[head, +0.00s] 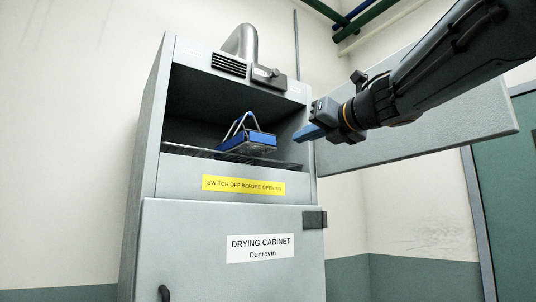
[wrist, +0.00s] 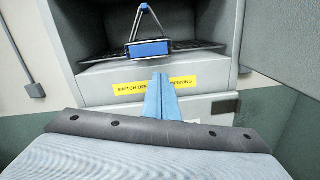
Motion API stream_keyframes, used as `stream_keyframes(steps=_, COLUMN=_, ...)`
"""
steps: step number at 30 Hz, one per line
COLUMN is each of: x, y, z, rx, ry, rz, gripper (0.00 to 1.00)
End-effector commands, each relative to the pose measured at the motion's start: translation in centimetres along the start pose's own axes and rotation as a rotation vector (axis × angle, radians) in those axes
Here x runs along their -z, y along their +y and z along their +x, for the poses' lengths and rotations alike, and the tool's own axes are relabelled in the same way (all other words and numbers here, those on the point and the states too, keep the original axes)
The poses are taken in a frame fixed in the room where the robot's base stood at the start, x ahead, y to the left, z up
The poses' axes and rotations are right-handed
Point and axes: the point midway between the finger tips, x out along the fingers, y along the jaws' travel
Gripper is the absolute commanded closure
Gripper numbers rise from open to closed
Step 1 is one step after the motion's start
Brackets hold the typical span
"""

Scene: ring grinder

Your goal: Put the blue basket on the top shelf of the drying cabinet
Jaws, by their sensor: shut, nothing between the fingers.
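The blue basket (head: 246,142) stands on the dark top shelf (head: 190,154) of the drying cabinet (head: 225,240), in the open upper compartment. Its grey handle stands up above it. The basket also shows in the wrist view (wrist: 149,48), upright on the wire shelf (wrist: 205,45). My gripper (head: 299,135) is outside the compartment, to the right of the basket and apart from it. In the wrist view its blue fingers (wrist: 160,82) are together, with nothing between them, in front of the yellow label.
The upper door (head: 430,120) hangs open to the right, behind my arm. The lower door (head: 200,275) is shut. A duct pipe (head: 240,40) rises from the cabinet top. A green door (head: 510,190) stands at the far right. The shelf is clear beside the basket.

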Motion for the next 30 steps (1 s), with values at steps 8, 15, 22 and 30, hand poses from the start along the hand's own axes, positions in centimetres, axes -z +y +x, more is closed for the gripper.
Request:
stream_keyframes(steps=8, x=-1.6, y=2.8, z=-1.0, rx=-0.047, ry=0.043, rz=-0.257, gripper=1.00)
stream_keyframes(steps=15, x=-1.4, y=3.0, z=2.7, rx=-0.049, ry=0.046, rz=-0.253, gripper=1.00)
stream_keyframes(steps=22, x=-1.2, y=3.2, z=7.3, rx=-0.048, ry=0.045, rz=-0.251, gripper=1.00)
stream_keyframes(steps=30, x=-1.1, y=3.3, z=11.2, rx=-0.047, ry=0.043, rz=-0.252, gripper=1.00)
